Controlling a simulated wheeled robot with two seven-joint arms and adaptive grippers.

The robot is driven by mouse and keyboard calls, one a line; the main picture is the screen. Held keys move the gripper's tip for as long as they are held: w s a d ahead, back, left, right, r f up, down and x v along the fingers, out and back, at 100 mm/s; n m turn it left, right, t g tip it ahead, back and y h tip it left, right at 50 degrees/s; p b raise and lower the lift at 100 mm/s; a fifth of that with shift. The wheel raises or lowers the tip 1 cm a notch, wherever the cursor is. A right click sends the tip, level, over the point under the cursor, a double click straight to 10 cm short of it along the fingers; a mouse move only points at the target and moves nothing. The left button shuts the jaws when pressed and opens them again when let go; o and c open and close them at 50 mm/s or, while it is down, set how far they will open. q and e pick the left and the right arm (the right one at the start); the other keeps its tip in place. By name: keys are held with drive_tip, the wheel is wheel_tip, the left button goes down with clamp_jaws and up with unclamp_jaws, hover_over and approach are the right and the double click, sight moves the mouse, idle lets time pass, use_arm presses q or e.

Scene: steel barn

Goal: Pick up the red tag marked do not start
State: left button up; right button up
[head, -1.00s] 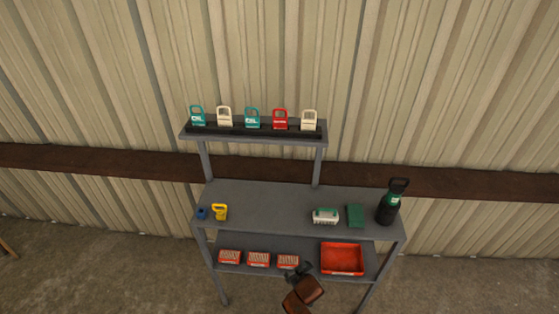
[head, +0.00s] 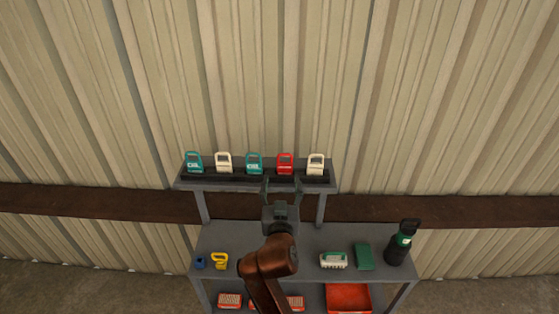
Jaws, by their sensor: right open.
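The red tag (head: 285,163) stands upright on the narrow top shelf (head: 186,184), between a teal tag (head: 254,163) on its left and a cream tag (head: 316,164) on its right. Its lettering is too small to read. My right gripper (head: 281,184) is open, with its fingers pointing up at the front of the top shelf, just below the red tag. I cannot tell how far in front of the tag the fingers are. My left gripper is not in view.
Another teal tag (head: 194,162) and cream tag (head: 224,162) stand farther left. The middle shelf (head: 225,238) holds a yellow padlock-shaped item (head: 220,261), a white-and-green brush (head: 334,260), a green box (head: 364,256) and a dark bottle (head: 402,243). A red tray (head: 348,298) is below.

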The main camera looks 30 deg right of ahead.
sight(285, 168)
drive_tip(key=shift+w+d+r, duration=0.1)
drive_tip(key=shift+w+r, duration=0.1)
drive_tip(key=shift+r, duration=0.35)
drive_tip(key=shift+w+d+r, duration=0.15)
drive_tip(key=shift+w+d, duration=0.05)
drive_tip(key=shift+d, duration=0.05)
drive_tip(key=shift+w+d+f+p, duration=0.2)
drive_tip(key=shift+w+d+p, duration=0.55)
drive_tip(key=shift+w+d, duration=0.35)
drive_tip(key=p+x, duration=0.1)
drive_tip(key=x, duration=0.2)
drive_tip(key=shift+d+f, duration=0.15)
drive_tip(key=shift+f, duration=0.05)
drive_tip(key=shift+w, duration=0.15)
drive_tip(key=c, duration=0.6)
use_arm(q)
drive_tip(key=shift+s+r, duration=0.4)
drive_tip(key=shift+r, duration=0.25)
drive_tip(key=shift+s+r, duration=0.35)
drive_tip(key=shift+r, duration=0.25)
use_arm(e)
drive_tip(key=c, duration=0.5)
